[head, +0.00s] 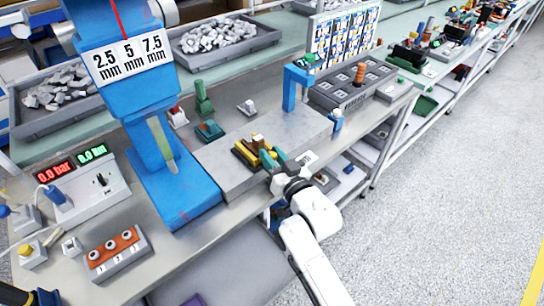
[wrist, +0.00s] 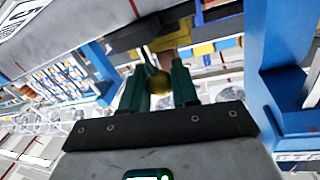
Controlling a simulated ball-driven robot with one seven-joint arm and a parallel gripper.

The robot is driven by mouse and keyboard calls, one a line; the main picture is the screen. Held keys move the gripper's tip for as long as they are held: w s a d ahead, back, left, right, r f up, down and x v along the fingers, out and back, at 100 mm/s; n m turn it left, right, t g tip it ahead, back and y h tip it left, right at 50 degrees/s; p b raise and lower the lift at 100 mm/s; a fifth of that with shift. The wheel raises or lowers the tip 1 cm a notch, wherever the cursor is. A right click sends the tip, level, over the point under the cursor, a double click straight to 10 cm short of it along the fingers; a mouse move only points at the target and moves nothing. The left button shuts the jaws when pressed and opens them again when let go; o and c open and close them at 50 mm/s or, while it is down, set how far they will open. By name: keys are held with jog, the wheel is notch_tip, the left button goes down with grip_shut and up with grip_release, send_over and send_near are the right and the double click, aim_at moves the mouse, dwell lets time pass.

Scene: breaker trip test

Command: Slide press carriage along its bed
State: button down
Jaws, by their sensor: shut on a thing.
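The press carriage (head: 246,153), with yellow and dark parts, sits on the flat grey bed (head: 225,175), near the middle of its length. My gripper (head: 272,159) reaches it from the front right with its teal fingers. In the wrist view the fingers (wrist: 159,88) are shut on a yellowish rounded knob (wrist: 158,82) at the carriage's near side. Yellow and dark parts of the carriage (wrist: 198,48) show beyond the knob. The fingers hide part of the knob and of the carriage's near side.
The blue press column (head: 150,130) with a mm label stands at the left end of the bed. A gauge box (head: 85,190) and a three-button box (head: 117,253) are at the left. Bare bed lies on both sides of the carriage.

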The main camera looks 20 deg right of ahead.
jog(key=c, duration=0.9)
grip_release()
jog(key=s+d+b, duration=0.1)
jog(key=s, duration=0.9)
jog(key=shift+s+d+b, duration=0.15)
jog(key=shift+s+b, duration=0.2)
